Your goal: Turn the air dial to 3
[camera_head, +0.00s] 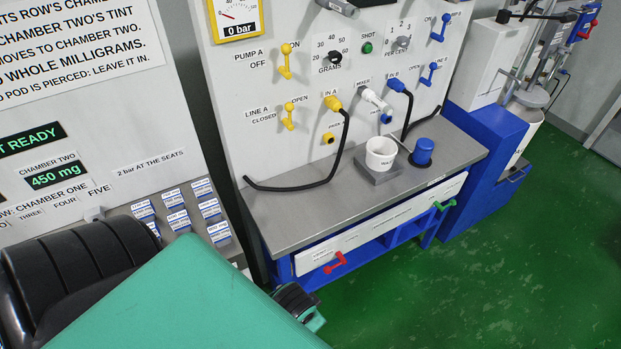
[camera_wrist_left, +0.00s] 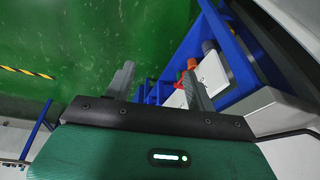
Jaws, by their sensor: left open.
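A small dial (camera_head: 402,43) marked 1, 2, 3 and PER CENT sits high on the upright white panel in the head view. No label reading "air" is legible to me, and the dial's pointer is too small to read. My left arm fills the lower left of the head view, well below and left of this dial. In the left wrist view my left gripper (camera_wrist_left: 157,85) has its two grey fingers apart with nothing held between them. The dial does not show in the left wrist view. My right gripper is in neither view.
A GRAMS dial (camera_head: 335,58), yellow levers (camera_head: 287,60), blue levers (camera_head: 440,28) and cables share the panel. A steel bench (camera_head: 300,215) below holds a white cup (camera_head: 381,153) and a blue cylinder (camera_head: 424,150). Green floor (camera_head: 540,230) is clear at right.

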